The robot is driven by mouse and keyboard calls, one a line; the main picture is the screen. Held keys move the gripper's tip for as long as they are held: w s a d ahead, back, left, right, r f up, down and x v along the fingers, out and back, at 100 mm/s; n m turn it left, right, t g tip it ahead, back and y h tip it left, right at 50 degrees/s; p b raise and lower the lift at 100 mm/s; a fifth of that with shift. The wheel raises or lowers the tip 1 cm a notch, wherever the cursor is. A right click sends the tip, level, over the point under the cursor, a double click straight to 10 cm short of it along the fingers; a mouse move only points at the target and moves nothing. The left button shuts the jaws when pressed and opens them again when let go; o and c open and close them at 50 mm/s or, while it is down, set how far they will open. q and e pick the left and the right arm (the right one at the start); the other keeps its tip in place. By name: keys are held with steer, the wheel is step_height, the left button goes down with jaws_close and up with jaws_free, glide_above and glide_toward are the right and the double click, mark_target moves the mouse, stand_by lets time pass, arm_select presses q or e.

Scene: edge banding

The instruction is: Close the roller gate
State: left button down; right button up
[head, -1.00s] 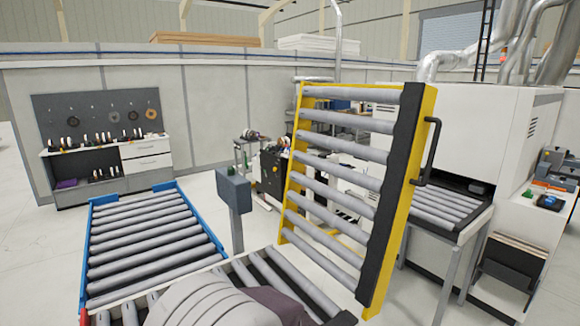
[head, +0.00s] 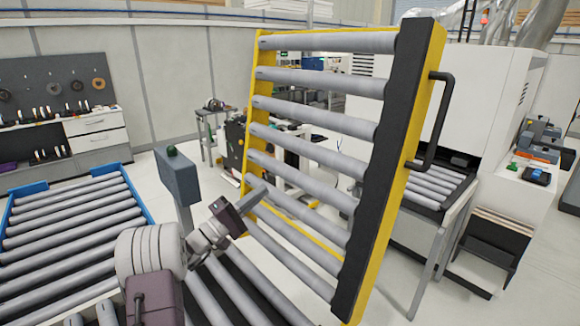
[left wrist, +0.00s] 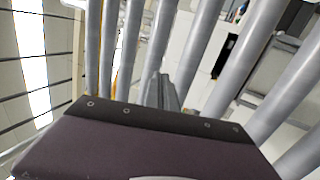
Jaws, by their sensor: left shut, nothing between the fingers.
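The roller gate (head: 372,190) stands raised and steeply tilted in the head view, with a yellow frame, grey rollers and a black side rail. A black handle (head: 443,120) sticks out on its right side. My left gripper (head: 262,190) is shut and empty, its tip in front of the lower rollers near the left side of the gate; I cannot tell whether it touches. In the left wrist view the gripper (left wrist: 160,88) points at the gate's rollers (left wrist: 190,50), which run close past it. My right gripper is not in view.
A blue-edged roller conveyor (head: 75,235) lies at the left. A grey control box on a post (head: 178,176) stands just left of the gate. A white machine (head: 500,110) with an infeed roller table (head: 430,185) stands behind and to the right.

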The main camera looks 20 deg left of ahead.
arm_select(q)
steer(key=a, duration=0.1)
steer(key=p, duration=0.7)
glide_toward(300, 154)
steer(key=shift+t+y, duration=0.3)
steer(key=shift+t, duration=0.1)
steer(key=x, duration=0.6)
steer(key=shift+s+d+r, duration=0.1)
steer(key=shift+d, duration=0.15)
steer(key=shift+w+d, duration=0.1)
steer(key=shift+w, duration=0.3)
steer(key=shift+d, duration=0.1)
